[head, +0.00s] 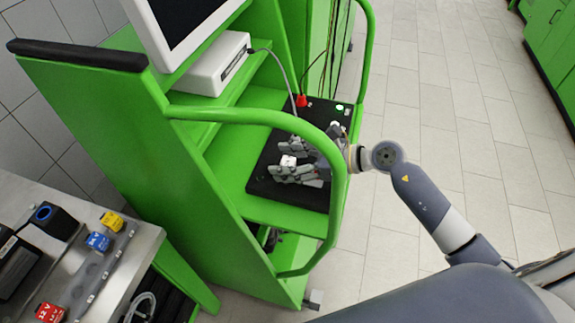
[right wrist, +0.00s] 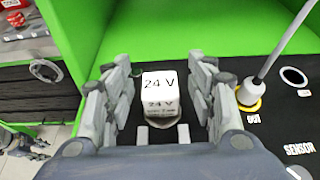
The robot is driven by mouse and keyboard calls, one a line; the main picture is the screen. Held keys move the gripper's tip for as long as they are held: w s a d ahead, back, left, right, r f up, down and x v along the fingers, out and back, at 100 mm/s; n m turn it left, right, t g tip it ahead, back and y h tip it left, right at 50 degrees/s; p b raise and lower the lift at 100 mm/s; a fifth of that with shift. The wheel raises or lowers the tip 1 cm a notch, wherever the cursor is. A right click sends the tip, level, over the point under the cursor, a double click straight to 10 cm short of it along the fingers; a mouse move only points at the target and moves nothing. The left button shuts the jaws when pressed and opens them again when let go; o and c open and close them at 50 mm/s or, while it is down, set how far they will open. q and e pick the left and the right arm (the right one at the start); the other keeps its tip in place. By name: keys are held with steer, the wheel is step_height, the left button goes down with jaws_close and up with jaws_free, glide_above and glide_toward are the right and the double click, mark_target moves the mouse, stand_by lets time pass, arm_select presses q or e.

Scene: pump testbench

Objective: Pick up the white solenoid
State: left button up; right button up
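The white solenoid (head: 288,161), a small white block marked "24 V", sits on the black panel of the green testbench. In the right wrist view the white solenoid (right wrist: 159,92) stands between the two fingers of my right gripper (right wrist: 163,88). A gap shows on each side of it, so the gripper is open around it and not clamped. In the head view my right gripper (head: 298,158) reaches in from the right, low over the panel. What looks like my left gripper (right wrist: 24,146) shows small at the lower left of the right wrist view; its opening is unclear.
The green handrail (head: 335,170) curves close by my right wrist. A sensor plug (right wrist: 250,92) with a grey cable stands right of the fingers. A monitor (head: 185,25) and white box (head: 213,65) are above. Yellow (head: 111,221), blue (head: 97,241) and red (head: 50,313) solenoids lie on the left table.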

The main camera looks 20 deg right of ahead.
jaws_close()
